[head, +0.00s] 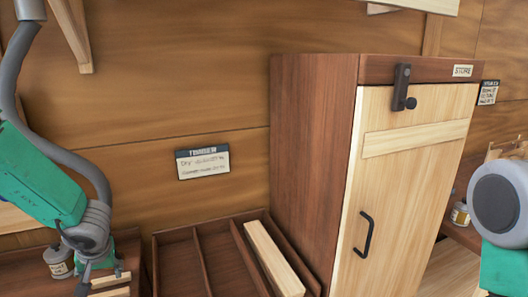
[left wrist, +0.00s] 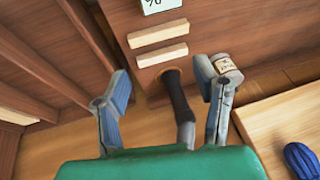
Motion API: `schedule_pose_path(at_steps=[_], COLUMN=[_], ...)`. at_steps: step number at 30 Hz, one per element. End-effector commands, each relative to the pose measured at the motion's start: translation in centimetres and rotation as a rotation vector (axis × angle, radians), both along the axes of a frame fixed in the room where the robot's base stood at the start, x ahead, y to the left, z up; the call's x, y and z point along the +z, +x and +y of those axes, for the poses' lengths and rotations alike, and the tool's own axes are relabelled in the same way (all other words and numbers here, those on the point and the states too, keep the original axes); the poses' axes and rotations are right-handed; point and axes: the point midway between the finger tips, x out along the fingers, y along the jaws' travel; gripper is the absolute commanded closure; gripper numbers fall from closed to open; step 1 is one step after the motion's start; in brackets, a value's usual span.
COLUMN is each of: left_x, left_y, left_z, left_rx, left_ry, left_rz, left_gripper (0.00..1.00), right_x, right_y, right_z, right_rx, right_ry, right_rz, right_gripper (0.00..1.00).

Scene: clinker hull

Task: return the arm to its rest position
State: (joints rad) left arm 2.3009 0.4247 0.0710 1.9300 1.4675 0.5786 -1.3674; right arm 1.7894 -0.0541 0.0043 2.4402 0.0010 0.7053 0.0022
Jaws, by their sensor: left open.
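My left arm, green and grey, comes in from the left in the head view. Its gripper (head: 102,280) is low at the left, over the bench. In the left wrist view the two fingers of the gripper (left wrist: 163,82) stand wide apart. A dark, rod-like handle (left wrist: 178,95) shows between them in the picture, with nothing visibly pinched. Whether a finger touches the small labelled jar (left wrist: 228,70) behind the right one, I cannot tell. Part of my right arm shows at the right edge of the head view; its gripper is out of view.
Pale wooden blocks (left wrist: 158,32) lie near the left gripper. A divided brown tray (head: 205,262) holds a pale plank (head: 272,258). A tall cabinet (head: 312,150) with a shut pale door (head: 405,180) stands right of it. A blue ribbed object (left wrist: 300,160) lies at the wrist view's right.

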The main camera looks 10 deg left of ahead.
Motion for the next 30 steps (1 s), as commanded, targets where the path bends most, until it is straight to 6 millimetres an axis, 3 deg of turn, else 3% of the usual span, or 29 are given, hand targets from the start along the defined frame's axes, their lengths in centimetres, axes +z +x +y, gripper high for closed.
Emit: schedule_pose_path(at_steps=[8,15,19,26,30], left_x=[-7.2,-14.1,-15.9,-16.8,-20.7], left_y=[-6.5,-16.9,-23.0,-32.4,-31.2], left_z=[-1.9,-8.1,-11.6,-16.1,-15.9], left_rx=[-0.145,-0.363,-0.441,-0.496,-0.509], left_ry=[0.086,0.011,-0.095,-0.298,-0.288], left_rz=[0.082,0.17,0.229,0.354,0.332], left_gripper=[0.44,0.44,0.44,0.44,0.44], right_x=[0.0,0.0,0.0,0.0,-3.8], right_y=[-0.1,0.0,0.0,0.0,-0.1], right_z=[0.0,0.0,0.0,0.0,0.0], right_rx=[0.001,0.001,0.001,0.0,0.0], right_ry=[0.0,0.001,0.001,0.0,0.0], right_rz=[0.001,0.001,0.001,0.001,0.002], right_gripper=[0.6,0.6,0.6,0.6,0.6])
